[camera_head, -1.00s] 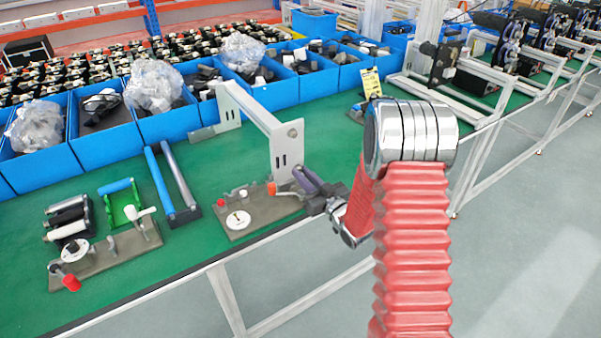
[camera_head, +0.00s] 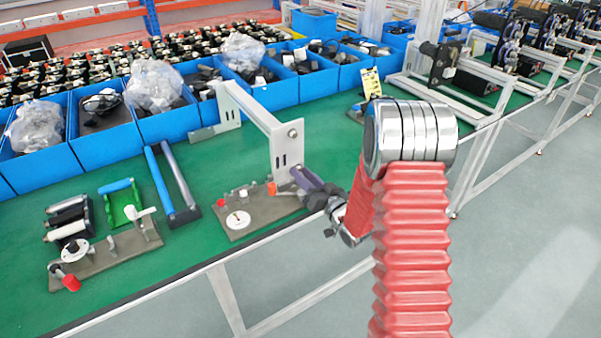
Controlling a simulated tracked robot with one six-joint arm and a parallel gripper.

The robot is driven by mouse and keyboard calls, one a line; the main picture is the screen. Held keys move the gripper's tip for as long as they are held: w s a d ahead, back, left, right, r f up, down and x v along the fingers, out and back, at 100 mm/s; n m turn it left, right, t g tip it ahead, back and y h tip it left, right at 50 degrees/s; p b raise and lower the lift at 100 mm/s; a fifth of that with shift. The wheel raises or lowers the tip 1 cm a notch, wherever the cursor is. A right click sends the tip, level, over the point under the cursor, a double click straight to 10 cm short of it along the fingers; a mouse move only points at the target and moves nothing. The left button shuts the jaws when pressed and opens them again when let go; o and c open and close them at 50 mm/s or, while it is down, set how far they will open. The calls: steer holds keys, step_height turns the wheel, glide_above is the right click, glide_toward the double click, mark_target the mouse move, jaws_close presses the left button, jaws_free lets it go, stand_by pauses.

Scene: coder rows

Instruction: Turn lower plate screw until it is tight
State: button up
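A metal frame (camera_head: 262,118) with two slotted end plates and a crossbar stands on the green bench. Its near end plate (camera_head: 288,150) has a round dark screw head (camera_head: 293,133) near the top. A lower screw cannot be made out; my gripper may hide it. My gripper (camera_head: 296,172) is at the lower part of the near plate, its dark purple-grey fingers pointing up and left. Whether they touch the plate or hold anything cannot be told.
Blue bins (camera_head: 105,141) line the back. The bench's front edge (camera_head: 190,272) runs just below my gripper.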

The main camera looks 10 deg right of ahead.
steer(key=n, duration=0.4)
steer(key=shift+n, duration=2.9)
steer(key=shift+c, duration=0.3)
jaws_close()
steer(key=shift+o, duration=0.3)
jaws_free()
